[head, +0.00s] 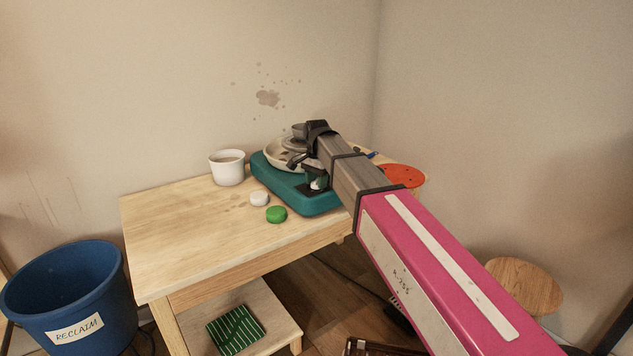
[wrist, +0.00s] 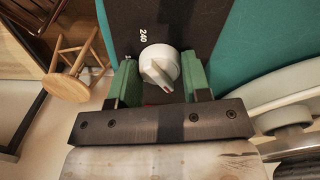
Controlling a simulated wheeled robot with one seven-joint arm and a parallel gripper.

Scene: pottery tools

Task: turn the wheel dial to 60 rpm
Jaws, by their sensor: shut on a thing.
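The pottery wheel is a teal machine (head: 277,183) at the back of the wooden table, with a pale round pan (head: 283,156) on top. Its dial is a white knob (wrist: 158,62) on a black panel (wrist: 185,25); "240" is printed above it in the wrist view. A small red mark shows on the knob's lower edge in that view; other numbers are hidden or out of view. My gripper (wrist: 159,82) has its green fingers on either side of the knob and is shut on it. In the head view my gripper (head: 317,178) largely covers the dial.
A white cup (head: 228,169), a white round piece (head: 259,198) and a green round piece (head: 276,214) stand left of the wheel. An orange disc (head: 402,175) lies right of it. A blue bucket (head: 65,290) and a stool (head: 523,285) stand on the floor.

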